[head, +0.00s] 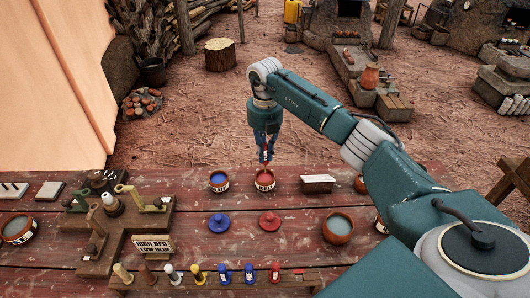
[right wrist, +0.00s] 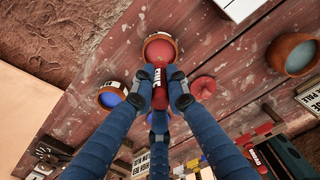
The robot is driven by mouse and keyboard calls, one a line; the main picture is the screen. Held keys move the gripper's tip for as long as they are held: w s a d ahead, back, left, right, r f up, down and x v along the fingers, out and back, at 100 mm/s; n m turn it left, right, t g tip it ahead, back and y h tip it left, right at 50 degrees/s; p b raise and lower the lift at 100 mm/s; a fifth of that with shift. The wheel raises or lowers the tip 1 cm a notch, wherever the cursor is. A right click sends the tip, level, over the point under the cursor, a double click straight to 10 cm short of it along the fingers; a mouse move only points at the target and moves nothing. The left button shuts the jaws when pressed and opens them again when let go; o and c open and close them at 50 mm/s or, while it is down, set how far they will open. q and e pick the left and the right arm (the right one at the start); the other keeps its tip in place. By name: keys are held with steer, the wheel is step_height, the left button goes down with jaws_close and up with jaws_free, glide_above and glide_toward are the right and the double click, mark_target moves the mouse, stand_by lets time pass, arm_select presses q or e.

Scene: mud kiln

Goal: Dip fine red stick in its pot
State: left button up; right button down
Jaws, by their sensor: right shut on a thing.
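My right gripper (head: 265,139) is shut on the fine red stick, a red-handled stick with a white label (right wrist: 160,98). It holds the stick pointing down over the red pot (head: 265,186), a clay pot with a white label and red paint inside. The red pot also shows beyond the fingertips in the right wrist view (right wrist: 160,40). The stick's lower end is close to the pot's mouth; I cannot tell whether it touches the paint. The red lid (head: 270,221) lies on the table in front of the pot. My left gripper is not in view.
The blue pot (head: 218,187) stands just left of the red pot, with a blue lid (head: 218,222) in front. A white-topped block (head: 318,184) is to the right. A rack (head: 205,283) with several coloured sticks runs along the front, near a sign (head: 153,246).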

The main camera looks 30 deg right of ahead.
mark_target(265, 144)
steer(key=shift+f, duration=0.2)
stand_by(0.4)
steer(key=shift+f+b, duration=0.9)
steer(key=shift+f, duration=0.75)
steer(key=shift+r, duration=0.15)
stand_by(0.4)
steer(key=shift+r+p, duration=0.75)
steer(key=shift+p, duration=0.1)
steer(key=shift+r+p, duration=1.95)
steer(key=shift+r, duration=0.75)
